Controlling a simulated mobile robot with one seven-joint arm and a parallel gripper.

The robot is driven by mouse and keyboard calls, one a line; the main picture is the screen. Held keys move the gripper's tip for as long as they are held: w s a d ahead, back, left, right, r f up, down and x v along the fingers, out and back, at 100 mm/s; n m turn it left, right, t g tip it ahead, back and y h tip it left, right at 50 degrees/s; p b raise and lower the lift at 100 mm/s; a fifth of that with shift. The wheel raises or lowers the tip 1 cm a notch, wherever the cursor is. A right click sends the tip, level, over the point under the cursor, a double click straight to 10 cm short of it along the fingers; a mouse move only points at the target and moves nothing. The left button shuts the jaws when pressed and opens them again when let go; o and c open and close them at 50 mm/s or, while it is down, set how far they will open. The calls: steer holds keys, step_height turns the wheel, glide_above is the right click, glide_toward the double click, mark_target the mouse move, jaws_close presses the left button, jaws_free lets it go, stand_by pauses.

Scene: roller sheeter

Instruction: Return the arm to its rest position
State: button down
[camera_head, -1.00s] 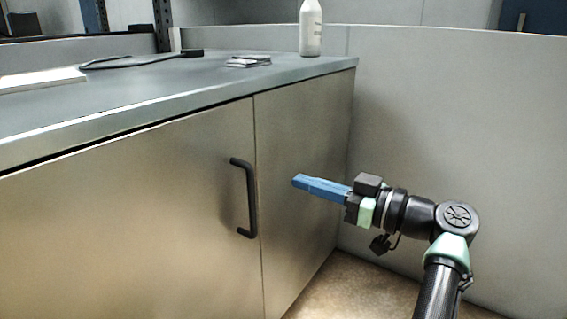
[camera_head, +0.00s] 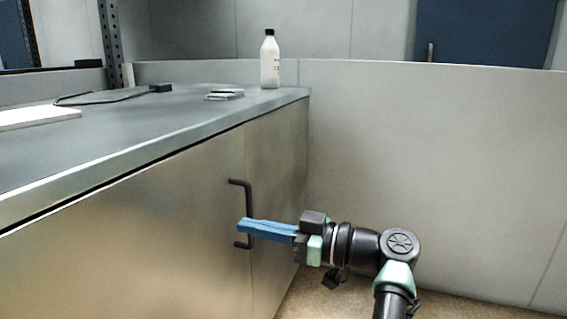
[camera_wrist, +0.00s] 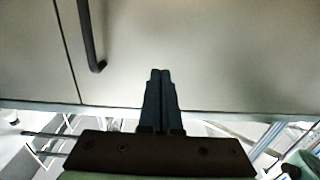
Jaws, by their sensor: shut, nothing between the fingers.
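My gripper (camera_head: 240,227) has blue fingers, pressed together with nothing between them. In the head view it points left and overlaps the lower part of the black cabinet handle (camera_head: 248,190); whether it touches the handle cannot be told from that view. In the wrist view my gripper (camera_wrist: 160,75) shows as two dark fingers side by side, and the handle (camera_wrist: 90,40) is apart from them, to the upper left. My dark wrist and elbow extend right and down from the gripper.
The metal cabinet (camera_head: 130,240) with its grey countertop (camera_head: 160,115) fills the left. On top are a white bottle (camera_head: 270,65), a small stack (camera_head: 224,95), a cable (camera_head: 110,98) and a white board (camera_head: 35,117). A grey partition (camera_head: 430,170) stands behind. Brown floor shows below.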

steer(key=d+r+m+t+h+p, duration=0.2)
steer(key=r+m+t+h+p, duration=0.3)
steer(key=r+p, duration=1.3)
steer(key=d+r+m+t+h+p, duration=0.25)
steer(key=r+t+h+p, duration=0.6)
steer(key=r, duration=1.55)
steer(key=s+r+m+t+h+p, duration=0.1)
steer(key=s+r+m+t+p, duration=0.1)
steer(key=s+r+p, duration=0.5)
steer(key=s+r+m+t+h+p, duration=0.1)
steer(key=s+r+p, duration=0.6)
steer(key=r, duration=1.1)
steer(key=s+r+m+t+h+p, duration=0.1)
steer(key=s+r+m+t+p, duration=0.2)
steer(key=s+r+p, duration=0.4)
step_height(320, 180, up, 5)
steer(key=shift+s+d+r+t+p, duration=0.25)
steer(key=shift+d+t+p, duration=0.1)
steer(key=shift+t+p, duration=0.45)
steer(key=shift+m+h, duration=0.25)
